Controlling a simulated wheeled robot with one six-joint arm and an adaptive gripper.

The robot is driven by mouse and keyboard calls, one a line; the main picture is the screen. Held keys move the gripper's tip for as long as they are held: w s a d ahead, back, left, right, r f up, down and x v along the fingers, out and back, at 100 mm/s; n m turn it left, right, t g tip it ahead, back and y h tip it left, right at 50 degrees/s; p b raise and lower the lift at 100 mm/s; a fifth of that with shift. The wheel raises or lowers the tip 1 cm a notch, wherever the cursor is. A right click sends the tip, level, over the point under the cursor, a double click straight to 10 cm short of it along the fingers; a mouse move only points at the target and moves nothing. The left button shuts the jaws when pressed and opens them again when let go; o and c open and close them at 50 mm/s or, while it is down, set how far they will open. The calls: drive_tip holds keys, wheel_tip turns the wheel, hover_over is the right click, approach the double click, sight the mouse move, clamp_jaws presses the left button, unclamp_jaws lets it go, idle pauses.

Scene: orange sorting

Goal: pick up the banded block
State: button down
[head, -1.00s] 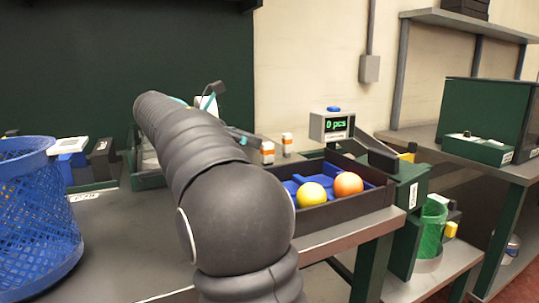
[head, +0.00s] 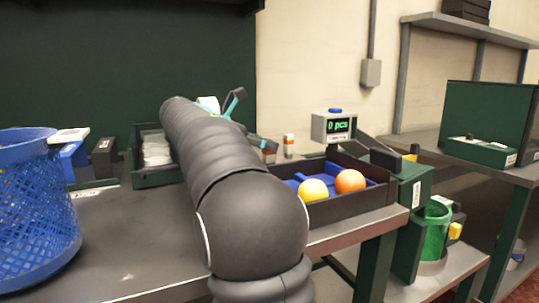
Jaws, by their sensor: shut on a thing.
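Two small white blocks with orange bands stand on the bench behind the dark tray. The right banded block (head: 289,146) is upright and in plain view. The left banded block (head: 270,156) shows only in part, behind my gripper's lower finger. My gripper (head: 266,145) has teal and dark fingers and is at the far end of my arm, at the left block. It is shut on that banded block; the contact itself is mostly hidden by the finger and my arm.
A dark tray (head: 345,205) with blue dividers holds a yellow ball (head: 313,190) and an orange ball (head: 350,181). A counter display (head: 334,127) stands behind it. A blue mesh basket (head: 35,225) is at left, and a green bin (head: 155,178) of pale packets is beside my arm.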

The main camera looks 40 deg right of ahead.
drive_tip(key=shift+r, duration=0.1)
drive_tip(key=shift+r, duration=0.55)
wheel_tip(320, 180, up, 3)
drive_tip(key=shift+f+p, duration=0.15)
drive_tip(key=shift+p, duration=0.5)
drive_tip(key=s+d+r, duration=0.5)
drive_tip(key=s+r, duration=0.2)
drive_tip(key=s, duration=0.3)
drive_tip(key=shift+s, duration=0.35)
drive_tip(key=shift+w+a, duration=0.1)
drive_tip(key=shift+a, duration=0.05)
